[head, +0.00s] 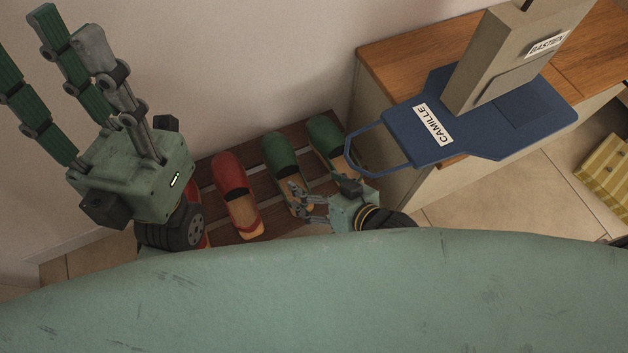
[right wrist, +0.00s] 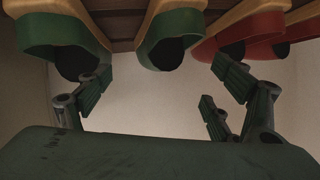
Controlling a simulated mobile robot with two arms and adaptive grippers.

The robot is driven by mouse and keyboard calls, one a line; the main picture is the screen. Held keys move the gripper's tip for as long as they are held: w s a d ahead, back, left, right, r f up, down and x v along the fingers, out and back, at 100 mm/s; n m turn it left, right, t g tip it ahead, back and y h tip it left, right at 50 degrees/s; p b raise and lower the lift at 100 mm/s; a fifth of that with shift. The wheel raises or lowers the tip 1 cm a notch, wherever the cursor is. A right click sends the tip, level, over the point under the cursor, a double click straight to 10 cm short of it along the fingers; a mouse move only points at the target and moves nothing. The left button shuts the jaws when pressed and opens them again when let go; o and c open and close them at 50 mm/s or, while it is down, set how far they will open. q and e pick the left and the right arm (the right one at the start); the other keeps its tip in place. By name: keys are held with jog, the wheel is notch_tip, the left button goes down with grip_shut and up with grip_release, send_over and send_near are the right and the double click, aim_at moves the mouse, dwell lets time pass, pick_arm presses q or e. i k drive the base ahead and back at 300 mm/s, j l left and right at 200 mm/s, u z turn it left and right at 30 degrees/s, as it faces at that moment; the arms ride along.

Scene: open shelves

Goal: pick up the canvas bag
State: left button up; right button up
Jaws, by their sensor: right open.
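My right gripper (head: 297,200) is open over the green shoes, left of and below the blue handle, apart from both bags. Its open fingers show in the right wrist view (right wrist: 165,98) with no bag between them. My left gripper (head: 22,45) is raised at the upper left, open and empty.
Red shoes (head: 230,172) and green shoes (head: 281,154) stand on a dark slatted rack (head: 205,178) by the wall. The wooden cabinet (head: 405,50) stands right of the rack. A yellow striped item (head: 608,170) is at the right edge. Floor left of it is clear.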

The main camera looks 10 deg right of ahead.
aim_at(512, 42)
jog(key=z, duration=1.35)
